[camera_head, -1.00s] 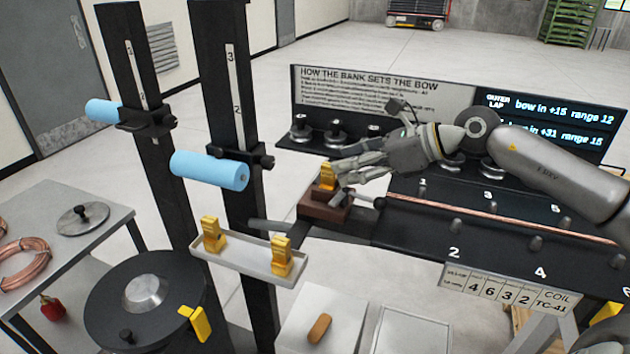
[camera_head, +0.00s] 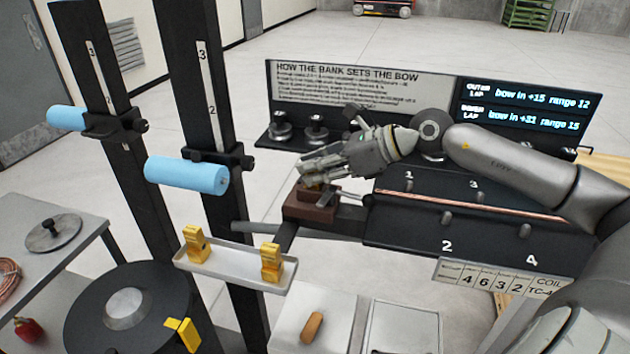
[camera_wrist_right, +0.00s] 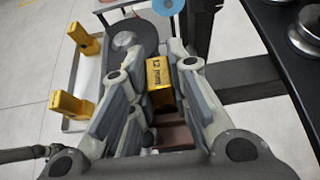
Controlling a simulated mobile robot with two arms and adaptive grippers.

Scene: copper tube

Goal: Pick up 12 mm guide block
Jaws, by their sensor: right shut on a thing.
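The yellow guide block (camera_wrist_right: 160,82) sits between the fingers of my right gripper (camera_wrist_right: 163,88) in the right wrist view. Its top face bears small dark print, which looks like a 12. In the head view my right gripper (camera_head: 318,175) is shut around this block over the brown holder (camera_head: 312,206), and the fingers hide most of the block. I cannot tell whether it still touches the holder. Two other yellow blocks (camera_head: 196,244) and (camera_head: 271,262) stand on the white tray (camera_head: 232,266). My left gripper is not in view.
Two black posts (camera_head: 205,100) with light blue rollers (camera_head: 187,174) stand to the left. A copper tube (camera_head: 470,205) lies along the black numbered bank (camera_head: 400,228) to the right. A sign panel (camera_head: 365,95) stands behind. A black reel (camera_head: 125,303) is at lower left.

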